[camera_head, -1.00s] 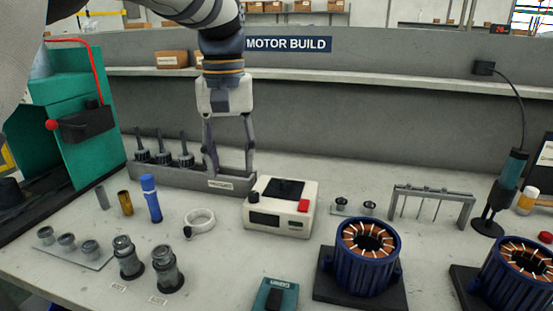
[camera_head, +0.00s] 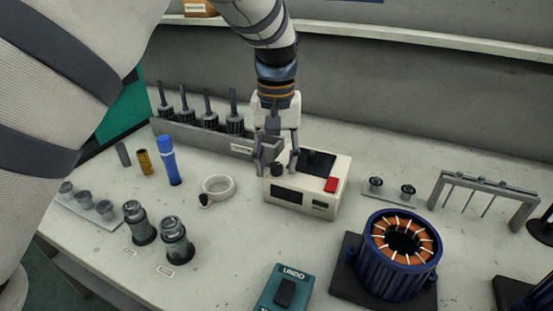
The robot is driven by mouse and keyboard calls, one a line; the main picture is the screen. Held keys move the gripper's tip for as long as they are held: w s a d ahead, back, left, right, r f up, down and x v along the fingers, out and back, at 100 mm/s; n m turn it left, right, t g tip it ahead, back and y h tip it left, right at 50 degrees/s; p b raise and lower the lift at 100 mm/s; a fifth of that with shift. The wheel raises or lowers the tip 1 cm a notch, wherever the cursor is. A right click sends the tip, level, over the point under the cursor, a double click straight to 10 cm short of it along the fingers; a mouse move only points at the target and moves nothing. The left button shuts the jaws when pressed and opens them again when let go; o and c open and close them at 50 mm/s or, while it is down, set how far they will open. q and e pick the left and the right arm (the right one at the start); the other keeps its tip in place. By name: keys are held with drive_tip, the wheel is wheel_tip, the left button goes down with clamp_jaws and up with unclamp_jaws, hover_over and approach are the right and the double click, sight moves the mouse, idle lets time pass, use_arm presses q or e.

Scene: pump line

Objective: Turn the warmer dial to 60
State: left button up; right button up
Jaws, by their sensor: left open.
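The warmer (camera_head: 318,198) is a cream box on the bench with a black plate on top, a red button at its right and a dark display on its front. I cannot tell whether the fingers touch the dial. The dial's marks and setting are too small to read. My right gripper is out of view.
A grey rack (camera_head: 196,137) of dark tools stands close behind and left of the warmer. A white ring clamp (camera_head: 217,187) lies to its left. A blue motor stator (camera_head: 397,262) and a teal UNDO box (camera_head: 283,291) stand in front. Bare bench lies between them.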

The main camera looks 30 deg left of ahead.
use_arm(q)
clamp_jaws()
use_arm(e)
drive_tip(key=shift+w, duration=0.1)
use_arm(q)
drive_tip(key=shift+n, duration=0.4)
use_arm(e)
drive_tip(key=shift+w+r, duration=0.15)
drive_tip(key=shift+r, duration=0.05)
use_arm(q)
drive_tip(key=shift+r+n+p, duration=0.1)
drive_tip(key=shift+n+p, duration=0.25)
drive_tip(key=shift+n, duration=0.75)
drive_tip(key=n, duration=0.2)
drive_tip(key=shift+n, duration=0.4)
drive_tip(key=n, duration=0.4)
drive_tip(key=shift+p, duration=0.3)
drive_tip(key=shift+n, duration=2)
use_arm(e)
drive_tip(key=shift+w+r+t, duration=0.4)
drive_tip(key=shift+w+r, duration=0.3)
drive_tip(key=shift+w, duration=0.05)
use_arm(q)
drive_tip(key=shift+f, duration=0.2)
